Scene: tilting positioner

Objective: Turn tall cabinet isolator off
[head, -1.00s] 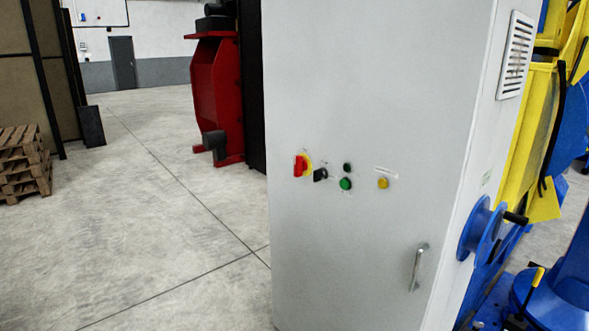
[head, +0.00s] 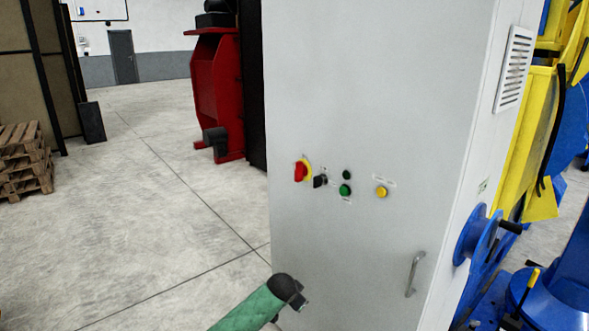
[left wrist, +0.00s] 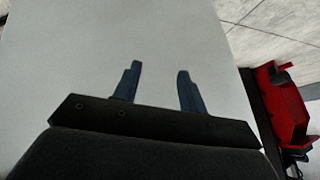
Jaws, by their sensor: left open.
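The tall light-grey cabinet (head: 375,90) stands in front of me in the head view. Its isolator, a red handle on a yellow plate (head: 301,171), sits at the left of a row of controls; the exact handle angle is hard to read. My left gripper (head: 304,296) is low at the cabinet's left front, below and apart from the isolator. In the left wrist view its two fingers (left wrist: 158,90) are spread and empty, with the plain cabinet face (left wrist: 150,35) behind them. The isolator is not visible in the wrist view. My right gripper is not in view.
Right of the isolator are a black switch (head: 320,181), a green button (head: 345,190) and a yellow button (head: 381,191). A door handle (head: 414,273) is lower right. Blue and yellow machinery (head: 480,235) stands close at the right. Floor at the left (head: 150,210) is clear.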

